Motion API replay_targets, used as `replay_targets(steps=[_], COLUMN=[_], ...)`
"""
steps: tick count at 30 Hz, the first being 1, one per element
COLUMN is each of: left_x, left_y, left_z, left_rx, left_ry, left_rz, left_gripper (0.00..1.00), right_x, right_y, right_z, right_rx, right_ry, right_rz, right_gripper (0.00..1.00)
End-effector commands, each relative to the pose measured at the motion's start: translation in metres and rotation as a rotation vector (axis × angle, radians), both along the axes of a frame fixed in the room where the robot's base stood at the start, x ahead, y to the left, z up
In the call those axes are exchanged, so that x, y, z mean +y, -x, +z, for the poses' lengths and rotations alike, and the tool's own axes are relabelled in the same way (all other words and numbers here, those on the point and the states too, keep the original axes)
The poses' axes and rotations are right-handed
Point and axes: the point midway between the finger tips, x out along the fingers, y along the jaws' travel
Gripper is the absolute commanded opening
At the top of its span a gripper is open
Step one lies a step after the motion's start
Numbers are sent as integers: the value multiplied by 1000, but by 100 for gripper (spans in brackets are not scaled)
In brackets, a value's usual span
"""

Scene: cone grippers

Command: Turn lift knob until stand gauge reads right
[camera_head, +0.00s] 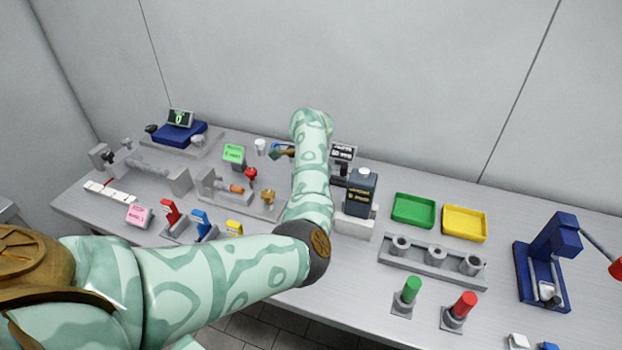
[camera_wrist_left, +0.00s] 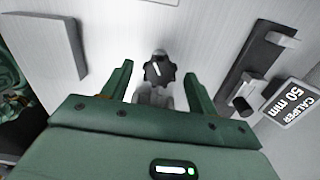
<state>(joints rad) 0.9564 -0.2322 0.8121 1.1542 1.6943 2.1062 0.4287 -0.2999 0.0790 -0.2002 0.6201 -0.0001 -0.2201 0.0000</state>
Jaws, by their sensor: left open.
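A black lobed knob (camera_wrist_left: 159,71) with a white pointer mark shows in the left wrist view, on a small grey mount. My left gripper (camera_wrist_left: 160,86) is open, with one green finger on each side of the knob and a visible gap on both sides. A dark display (camera_wrist_left: 289,101) in the same view reads "CALIPER 50 mm", beside a grey rail-like fixture (camera_wrist_left: 247,75). In the head view a small dark display (camera_head: 343,152) stands just right of my left forearm; its figures are too small to read surely. My forearm hides the knob and gripper there. My right gripper is not in view.
Green (camera_head: 414,211) and yellow (camera_head: 464,224) trays lie further right. A wall closes the back.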

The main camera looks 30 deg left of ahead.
Motion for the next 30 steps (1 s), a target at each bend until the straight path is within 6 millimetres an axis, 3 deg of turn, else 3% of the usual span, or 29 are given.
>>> replay_targets(steps=[5,12,18,23,30], left_x=[0,-1,0,0,0], left_y=[-1,-1,-1,-1,-1], left_z=[38,105,144,157,159], left_rx=[-6,-8,-4,-2,0], left_ry=[1,2,1,1,1], left_rz=[2,1,1,0,0], left_gripper=[59,59,59,59,59], right_x=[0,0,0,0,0], right_y=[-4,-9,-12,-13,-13], right_z=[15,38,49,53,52], right_rx=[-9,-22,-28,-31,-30], right_ry=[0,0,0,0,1], right_rz=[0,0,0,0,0], right_gripper=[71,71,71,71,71])
